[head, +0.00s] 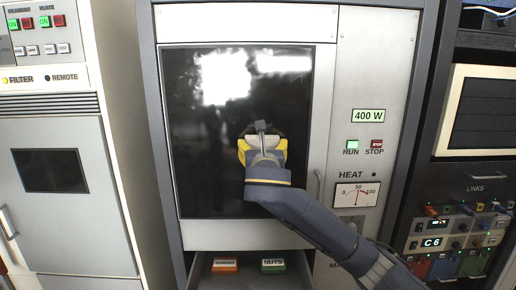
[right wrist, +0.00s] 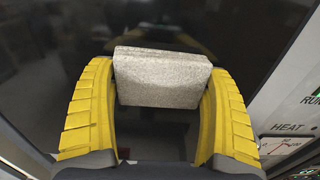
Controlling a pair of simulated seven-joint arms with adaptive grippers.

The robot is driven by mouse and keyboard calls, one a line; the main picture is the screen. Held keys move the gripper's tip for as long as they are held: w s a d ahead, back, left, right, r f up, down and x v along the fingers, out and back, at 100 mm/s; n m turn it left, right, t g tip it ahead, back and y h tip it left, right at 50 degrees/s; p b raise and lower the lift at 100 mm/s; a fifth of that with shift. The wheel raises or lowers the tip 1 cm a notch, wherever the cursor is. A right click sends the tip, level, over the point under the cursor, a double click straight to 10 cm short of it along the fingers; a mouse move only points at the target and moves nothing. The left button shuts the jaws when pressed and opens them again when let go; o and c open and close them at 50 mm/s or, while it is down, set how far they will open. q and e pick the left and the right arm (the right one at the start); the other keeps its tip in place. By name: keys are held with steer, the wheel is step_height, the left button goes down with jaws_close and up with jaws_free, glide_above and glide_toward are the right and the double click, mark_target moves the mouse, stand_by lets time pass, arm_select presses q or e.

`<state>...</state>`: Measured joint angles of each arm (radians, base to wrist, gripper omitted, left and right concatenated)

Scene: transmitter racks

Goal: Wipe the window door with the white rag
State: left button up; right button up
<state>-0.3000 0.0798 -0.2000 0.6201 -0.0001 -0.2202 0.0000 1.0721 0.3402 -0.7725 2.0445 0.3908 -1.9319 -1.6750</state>
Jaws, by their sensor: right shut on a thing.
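The window door (head: 205,150) is a dark, glossy pane in a light grey frame, with bright reflections near its top. My right gripper (head: 263,142) is in front of the middle right of the pane. In the right wrist view its yellow fingers are shut on the white rag (right wrist: 162,78), a pale, block-shaped folded cloth. The rag faces the dark glass; I cannot tell whether it touches it. In the head view the gripper mostly hides the rag. My left gripper is not in view.
A door handle (head: 319,188) stands at the door's right edge. To its right are RUN and STOP buttons (head: 376,144) and a heat gauge (head: 356,195). Below, an open drawer holds an orange box (head: 225,265) and a green box (head: 273,266). Racks stand on both sides.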

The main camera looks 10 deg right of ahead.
mark_target(212, 146)
steer(key=shift+w+a, duration=0.45)
steer(key=shift+a, duration=1.95)
steer(key=shift+w+a, duration=0.4)
steer(key=shift+a, duration=1.95)
steer(key=shift+w+a, duration=0.45)
steer(key=shift+a, duration=1.95)
steer(key=shift+s+a+f, duration=0.1)
steer(key=shift+s+a, duration=0.05)
steer(key=shift+s, duration=0.35)
steer(key=shift+s+a, duration=0.2)
steer(key=shift+s, duration=1.05)
steer(key=shift+s+a, duration=0.15)
steer(key=shift+s, duration=1.05)
steer(key=shift+s, duration=0.15)
steer(key=s, duration=0.2)
steer(key=shift+s+a, duration=0.25)
steer(key=shift+s, duration=0.05)
